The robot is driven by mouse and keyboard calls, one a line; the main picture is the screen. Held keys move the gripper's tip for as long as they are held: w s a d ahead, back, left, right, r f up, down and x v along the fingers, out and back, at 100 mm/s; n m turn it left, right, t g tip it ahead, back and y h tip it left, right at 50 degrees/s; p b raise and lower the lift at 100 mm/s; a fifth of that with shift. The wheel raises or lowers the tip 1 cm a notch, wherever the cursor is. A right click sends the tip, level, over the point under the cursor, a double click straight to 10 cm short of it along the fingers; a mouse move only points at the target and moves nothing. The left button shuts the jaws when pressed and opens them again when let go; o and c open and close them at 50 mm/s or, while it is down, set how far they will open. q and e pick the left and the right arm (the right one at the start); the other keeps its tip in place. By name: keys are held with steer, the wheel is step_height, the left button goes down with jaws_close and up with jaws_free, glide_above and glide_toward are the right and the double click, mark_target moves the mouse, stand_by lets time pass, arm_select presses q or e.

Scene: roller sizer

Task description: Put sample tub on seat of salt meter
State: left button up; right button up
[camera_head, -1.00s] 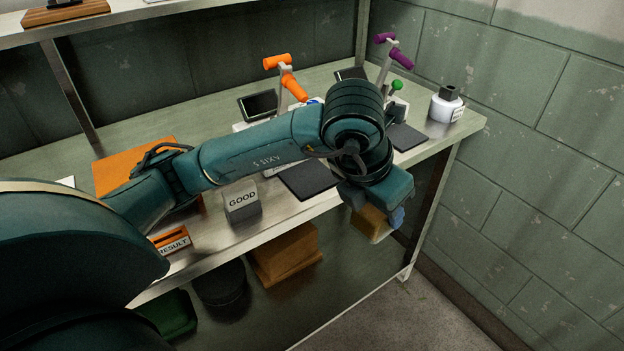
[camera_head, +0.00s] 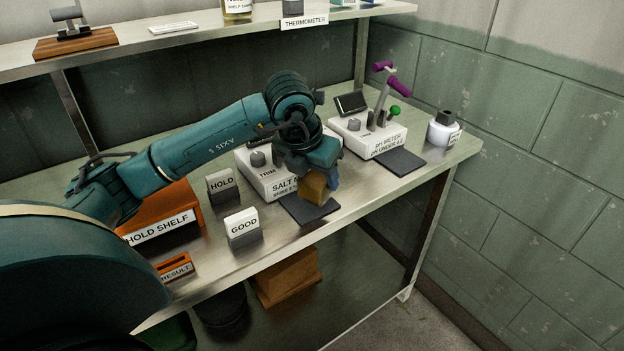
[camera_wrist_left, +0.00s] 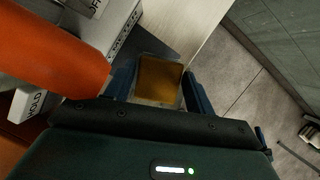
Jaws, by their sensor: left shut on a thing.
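My left gripper (camera_head: 320,184) is shut on the sample tub (camera_head: 312,188), a small amber-brown block-like tub. The tub also shows between the two blue fingers in the left wrist view (camera_wrist_left: 160,82). The white salt meter (camera_head: 257,178) stands behind it, partly hidden by my arm. A dark flat pad (camera_head: 322,211) lies in front of the meter. The tub appears over the pad's upper part; I cannot tell whether they touch. My right gripper is not in view.
The pH meter (camera_head: 362,141) with a purple-handled lever and its own dark pad (camera_head: 401,162) stands to the right. GOOD (camera_head: 242,226) and HOLD (camera_head: 221,184) blocks stand left. An orange bar (camera_wrist_left: 50,50) is close to the gripper in the wrist view. A white bottle (camera_head: 444,129) stands at the far right.

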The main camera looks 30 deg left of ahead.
arm_select(q)
steer(key=shift+w+a, duration=0.3)
steer(key=shift+a, duration=0.35)
step_height(320, 180, down, 4)
steer(key=shift+r+p, duration=0.2)
steer(key=shift+p, duration=0.1)
steer(key=o, duration=1.1)
steer(key=v, duration=1.2)
steer(key=shift+s, duration=0.1)
